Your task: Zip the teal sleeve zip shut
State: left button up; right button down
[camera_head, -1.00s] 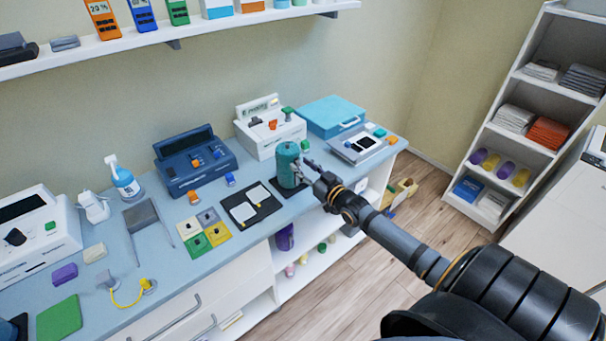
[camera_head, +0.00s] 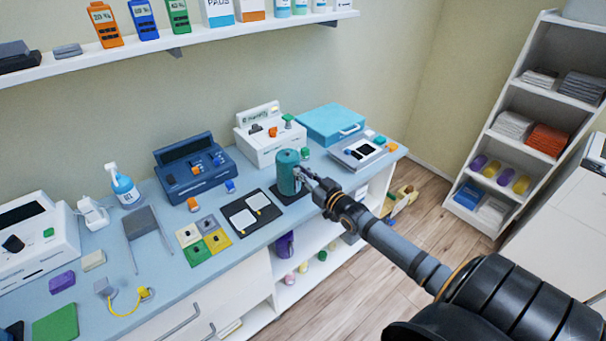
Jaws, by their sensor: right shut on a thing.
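The teal sleeve (camera_head: 288,172) is an upright cylinder standing on a dark mat (camera_head: 291,195) near the counter's front edge. My right gripper (camera_head: 302,174) is at the right side of the sleeve, its fingertips against it. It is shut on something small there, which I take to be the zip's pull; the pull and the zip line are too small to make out. My left gripper does not show.
Left of the sleeve lies a black board with two white pads (camera_head: 249,214). Behind stand a white device (camera_head: 268,137) and a blue device (camera_head: 193,167). A grey device (camera_head: 358,151) and a teal case (camera_head: 331,124) are to the right. The counter edge is close in front.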

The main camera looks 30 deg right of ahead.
aim_at(297, 188)
notch_tip(297, 188, down, 9)
jog(key=b, duration=0.8)
jog(key=shift+f+b, duration=0.1)
jog(key=shift+b, duration=0.25)
jog(key=shift+s, duration=0.1)
jog(key=c, duration=1.3)
grip_release()
